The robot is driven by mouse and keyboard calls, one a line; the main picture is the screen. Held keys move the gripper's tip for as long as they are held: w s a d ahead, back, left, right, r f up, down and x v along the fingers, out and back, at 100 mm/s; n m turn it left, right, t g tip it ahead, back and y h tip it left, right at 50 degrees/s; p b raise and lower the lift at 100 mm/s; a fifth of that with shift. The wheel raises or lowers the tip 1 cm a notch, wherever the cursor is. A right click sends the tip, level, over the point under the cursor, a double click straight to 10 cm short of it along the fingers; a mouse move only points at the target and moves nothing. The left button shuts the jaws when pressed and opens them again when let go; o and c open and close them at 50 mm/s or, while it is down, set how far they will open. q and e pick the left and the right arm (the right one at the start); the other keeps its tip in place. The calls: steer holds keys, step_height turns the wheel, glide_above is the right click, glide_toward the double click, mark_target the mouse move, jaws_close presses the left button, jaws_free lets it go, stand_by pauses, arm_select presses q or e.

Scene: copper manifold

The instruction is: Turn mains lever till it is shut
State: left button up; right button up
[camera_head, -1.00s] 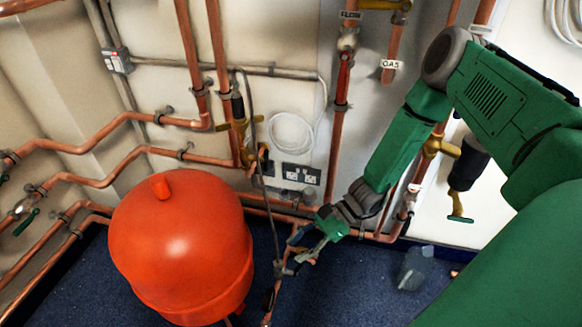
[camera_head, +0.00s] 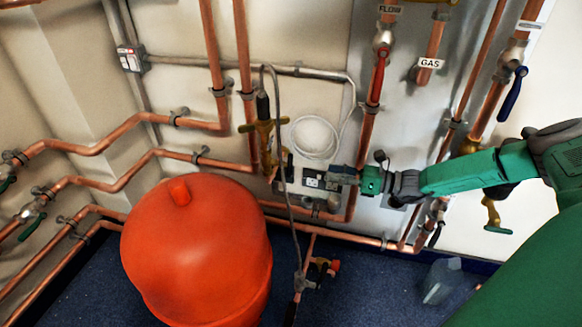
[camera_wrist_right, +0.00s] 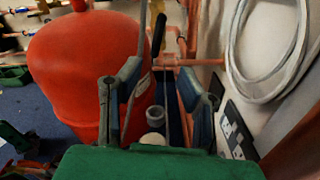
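No lever carries a mains label that I can read, so I cannot tell which one is the mains lever. A blue lever (camera_head: 513,94) hangs slanted on the copper pipe at the upper right. A red lever (camera_head: 378,77) lies along the pipe marked FLOW. A small dark lever (camera_head: 437,235) sits low on the right-hand pipes. My right gripper (camera_head: 338,175) points left in front of the sockets, apart from these levers. In the wrist view its two fingers (camera_wrist_right: 162,85) stand apart with nothing held between them. My left gripper is not in view.
An orange tank (camera_head: 195,250) stands left of my right gripper. A brass valve (camera_head: 265,135) and a thin grey hose (camera_head: 284,165) are close to its fingertips. Green levers (camera_head: 32,228) sit at far left. A clear container (camera_head: 441,280) stands on the blue floor.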

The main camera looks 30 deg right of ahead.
mark_target(292, 165)
steer(key=b+x, duration=0.3)
steer(key=x, duration=0.9)
steer(key=shift+s+a, duration=0.1)
jaws_close()
